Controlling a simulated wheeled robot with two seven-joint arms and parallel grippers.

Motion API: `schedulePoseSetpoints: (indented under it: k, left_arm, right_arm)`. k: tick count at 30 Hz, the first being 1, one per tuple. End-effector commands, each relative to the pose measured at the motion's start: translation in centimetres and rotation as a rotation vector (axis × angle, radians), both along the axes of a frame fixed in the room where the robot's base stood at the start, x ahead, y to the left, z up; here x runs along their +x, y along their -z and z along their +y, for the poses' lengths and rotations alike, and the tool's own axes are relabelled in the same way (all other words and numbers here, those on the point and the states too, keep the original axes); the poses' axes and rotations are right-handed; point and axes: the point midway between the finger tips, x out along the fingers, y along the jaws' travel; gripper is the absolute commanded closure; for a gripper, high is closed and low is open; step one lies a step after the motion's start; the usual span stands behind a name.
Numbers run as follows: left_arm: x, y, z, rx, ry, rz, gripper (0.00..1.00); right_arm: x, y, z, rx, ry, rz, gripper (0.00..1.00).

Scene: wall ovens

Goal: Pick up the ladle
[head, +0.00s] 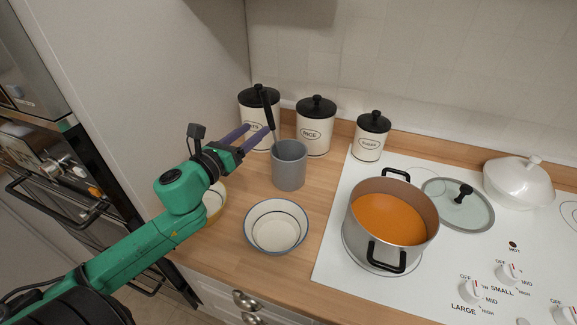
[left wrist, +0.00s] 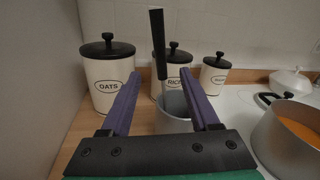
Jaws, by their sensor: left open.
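The ladle (head: 268,112) stands in a grey cylindrical holder (head: 290,168), its black handle leaning up and slightly left; its lower end is hidden inside. In the left wrist view the ladle handle (left wrist: 158,42) rises beyond and between the purple fingers, above the holder (left wrist: 172,117). My left gripper (head: 256,130) is open, coming from the left, with its fingertips close to the handle. Nothing is seen held between the fingers. Whether the fingers touch the handle cannot be told. My right gripper is not in view.
Canisters marked oats (left wrist: 108,80), rice (head: 314,132) and sugar (head: 369,144) stand behind along the wall. A white bowl (head: 276,228) sits in front of the holder. A pot of orange soup (head: 390,218) stands on the white stove at right, with a glass lid (head: 458,205) beside it.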

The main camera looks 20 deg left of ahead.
Motion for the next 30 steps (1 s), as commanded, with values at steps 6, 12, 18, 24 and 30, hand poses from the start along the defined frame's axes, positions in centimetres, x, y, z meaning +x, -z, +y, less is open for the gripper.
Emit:
schedulePoseSetpoints:
  k: [6,12,18,24,30]
  left_arm:
    - [3.6,-0.5,-0.4,-0.004,-0.003,-0.003,0.38]
    - [5.5,-0.5,-0.8,-0.006,-0.003,-0.001,0.38]
    - [8.9,-1.0,-1.4,-0.007,-0.003,0.0,0.38]
    - [10.1,-0.5,-1.7,-0.005,-0.001,0.002,0.38]
    - [10.0,-0.4,-1.6,-0.005,-0.001,0.002,0.72]
  right_arm:
    - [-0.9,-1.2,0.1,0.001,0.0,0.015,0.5]
    - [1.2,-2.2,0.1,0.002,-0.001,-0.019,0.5]
    - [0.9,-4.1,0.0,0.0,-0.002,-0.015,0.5]
    - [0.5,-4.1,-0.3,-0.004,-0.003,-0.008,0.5]
    - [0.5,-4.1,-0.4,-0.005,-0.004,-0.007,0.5]
